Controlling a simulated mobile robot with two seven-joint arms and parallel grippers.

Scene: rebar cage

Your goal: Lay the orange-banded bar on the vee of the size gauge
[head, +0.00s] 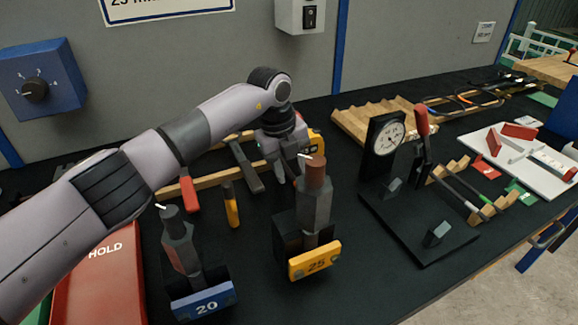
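The size gauge, with a white dial (389,138) on a black upright, stands right of centre. Its black base (405,228) carries small grey blocks (437,234); no bar is seen lying on them. Thin dark bars lie at the back right, and a small orange mark (463,99) shows among them; I cannot tell for sure that it is the orange-banded bar. My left gripper (290,168) points down left of the gauge, behind the grey post with the brown top. Its fingers are partly hidden, and no bar shows in them. My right gripper is out of view.
A grey post on a yellow "25" block (315,260) and another on a blue "20" block (204,300) stand in front. A red-handled lever (422,125) rises beside the dial. A notched wooden rack (375,118) stands behind, and a white board (530,160) lies at right.

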